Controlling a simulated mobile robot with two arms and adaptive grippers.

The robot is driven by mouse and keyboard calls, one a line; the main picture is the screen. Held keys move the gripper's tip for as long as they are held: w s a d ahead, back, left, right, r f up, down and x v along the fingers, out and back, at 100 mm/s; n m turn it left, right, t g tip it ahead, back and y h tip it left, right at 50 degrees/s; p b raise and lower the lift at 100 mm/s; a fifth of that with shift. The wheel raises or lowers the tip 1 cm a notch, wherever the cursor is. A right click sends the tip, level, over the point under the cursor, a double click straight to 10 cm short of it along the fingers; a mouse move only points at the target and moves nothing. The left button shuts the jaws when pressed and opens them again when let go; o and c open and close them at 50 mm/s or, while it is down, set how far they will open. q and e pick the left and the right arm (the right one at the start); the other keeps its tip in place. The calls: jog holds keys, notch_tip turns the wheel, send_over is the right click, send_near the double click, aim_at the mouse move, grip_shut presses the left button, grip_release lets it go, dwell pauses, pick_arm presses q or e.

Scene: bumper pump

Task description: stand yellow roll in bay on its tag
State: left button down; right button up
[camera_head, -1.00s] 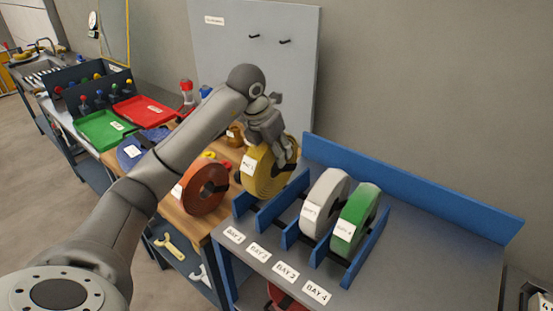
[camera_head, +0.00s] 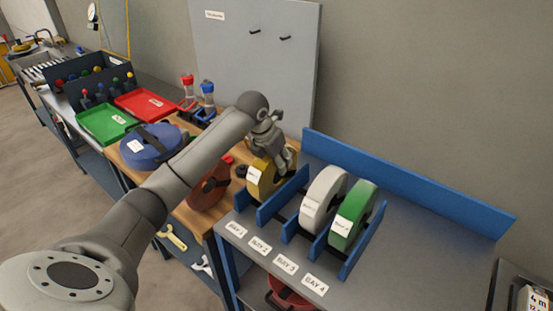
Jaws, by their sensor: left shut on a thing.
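The yellow roll (camera_head: 262,189) stands upright at the left end of the blue rack, with a white tag (camera_head: 253,175) on its face. Its lower part is partly hidden by a blue divider (camera_head: 285,195), and it appears to be in the bay behind the BAY 1 label (camera_head: 236,229). My left gripper (camera_head: 274,156) is shut on the roll's top from above. Whether the roll's bottom touches the shelf cannot be seen. The writing on its tag is too small to read surely. My right gripper is not in view.
A white roll (camera_head: 322,200) and a green roll (camera_head: 352,216) stand in the bays to the right. The bay behind the BAY 2 label (camera_head: 259,245) looks empty. A brown-red roll (camera_head: 208,190) and a blue roll (camera_head: 146,150) are on the wooden bench.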

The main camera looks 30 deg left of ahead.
pick_arm(q)
jog(key=shift+r, duration=0.1)
jog(key=c, duration=1.3)
grip_release()
jog(key=shift+f, duration=0.2)
jog(key=o, duration=0.4)
jog(key=shift+s+r, duration=0.1)
jog(key=shift+r, duration=0.1)
jog(key=b+v, duration=0.3)
jog(key=v, duration=0.9)
